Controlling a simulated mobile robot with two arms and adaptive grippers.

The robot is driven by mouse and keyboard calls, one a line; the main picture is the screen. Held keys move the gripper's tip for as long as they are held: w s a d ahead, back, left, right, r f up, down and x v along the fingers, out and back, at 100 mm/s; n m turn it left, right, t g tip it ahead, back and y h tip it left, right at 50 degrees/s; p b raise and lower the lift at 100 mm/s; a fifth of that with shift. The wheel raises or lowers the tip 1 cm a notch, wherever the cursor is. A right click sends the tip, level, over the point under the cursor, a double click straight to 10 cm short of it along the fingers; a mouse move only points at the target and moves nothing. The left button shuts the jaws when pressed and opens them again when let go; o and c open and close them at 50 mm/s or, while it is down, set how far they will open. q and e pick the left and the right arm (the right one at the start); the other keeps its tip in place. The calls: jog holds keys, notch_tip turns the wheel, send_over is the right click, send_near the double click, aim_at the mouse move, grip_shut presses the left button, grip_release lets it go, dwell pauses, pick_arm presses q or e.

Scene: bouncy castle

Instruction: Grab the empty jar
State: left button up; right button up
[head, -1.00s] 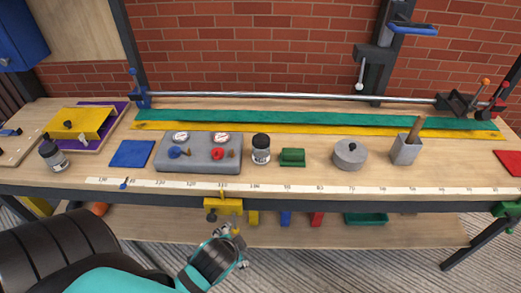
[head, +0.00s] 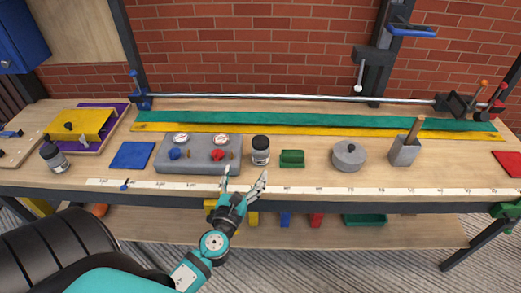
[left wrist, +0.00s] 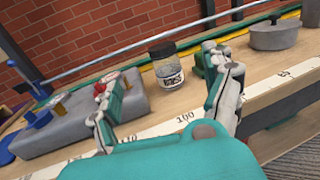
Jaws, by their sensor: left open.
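A small clear jar with a black lid and a label (head: 260,151) stands upright on the workbench, right of the grey gauge block. It also shows in the left wrist view (left wrist: 166,68), beyond the fingers. A second similar jar (head: 54,158) stands at the left end of the bench. I cannot tell for sure which jar is empty. My left gripper (head: 246,176) is open and empty at the bench's front edge, just in front of the middle jar and not touching it. In the left wrist view the fingers (left wrist: 163,82) are spread, with the jar between and beyond them. My right gripper is not in view.
The grey gauge block (head: 198,155) with knobs is close left of the jar. A green block (head: 292,158) is close on its right. Farther right stand a grey lidded pot (head: 349,155) and a grey holder (head: 404,150). A ruler strip (head: 330,190) runs along the front edge.

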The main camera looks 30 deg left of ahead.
pick_arm(q)
jog(key=p, duration=0.1)
send_near(261, 140)
jog(key=x, duration=0.3)
jog(key=shift+w+a+r, duration=0.15)
jog(key=shift+w+a, duration=0.05)
jog(key=shift+a, duration=0.05)
jog(key=x, duration=0.6)
jog(key=shift+w+d+f, duration=0.1)
jog(key=shift+w+f, duration=0.15)
jog(key=shift+f, duration=0.05)
jog(key=shift+s+r, duration=0.1)
jog(key=shift+c, duration=0.7)
jog(key=c, duration=1.1)
